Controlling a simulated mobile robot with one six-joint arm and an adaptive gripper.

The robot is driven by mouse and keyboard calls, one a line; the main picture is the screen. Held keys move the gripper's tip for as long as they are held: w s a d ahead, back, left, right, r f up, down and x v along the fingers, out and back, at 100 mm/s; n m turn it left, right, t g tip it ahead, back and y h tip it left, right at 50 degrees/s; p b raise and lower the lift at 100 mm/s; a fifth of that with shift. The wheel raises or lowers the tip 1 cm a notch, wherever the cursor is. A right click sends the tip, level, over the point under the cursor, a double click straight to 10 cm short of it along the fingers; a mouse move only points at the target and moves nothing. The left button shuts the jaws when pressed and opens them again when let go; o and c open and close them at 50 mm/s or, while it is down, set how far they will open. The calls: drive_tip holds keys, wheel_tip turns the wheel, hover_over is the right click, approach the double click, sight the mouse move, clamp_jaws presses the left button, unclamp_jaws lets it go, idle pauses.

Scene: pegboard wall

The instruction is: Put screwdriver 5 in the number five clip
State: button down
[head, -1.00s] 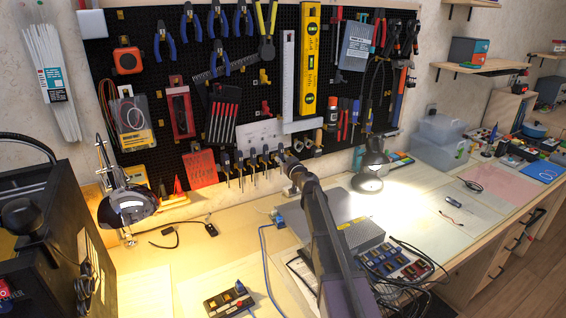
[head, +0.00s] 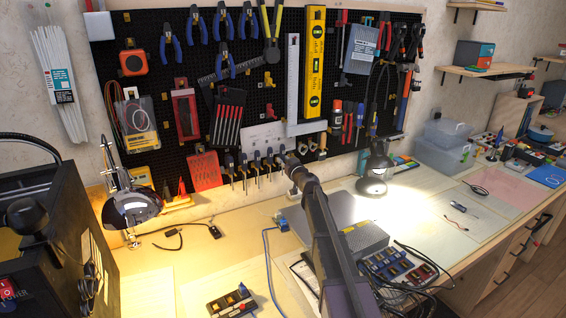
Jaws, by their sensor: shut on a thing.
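A row of several screwdrivers (head: 243,167) with dark handles hangs upright in clips along the lower edge of the black pegboard. My gripper (head: 283,158) is at the right end of this row, close to the board. It is shut on a screwdriver, mostly hidden behind my wrist. The number five clip cannot be told apart at this size. I cannot tell whether the held screwdriver touches a clip. A white label card (head: 262,136) is on the board just above the row.
A lit lamp (head: 376,172) stands right of my arm, another lamp (head: 132,207) at left. A grey box (head: 365,238) and a tray of parts (head: 398,268) lie right of my arm. Hammers (head: 318,143) hang right of my gripper.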

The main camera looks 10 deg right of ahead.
drive_tip(key=shift+c, duration=2.1)
unclamp_jaws()
drive_tip(key=shift+s, duration=0.1)
drive_tip(key=v, duration=1.2)
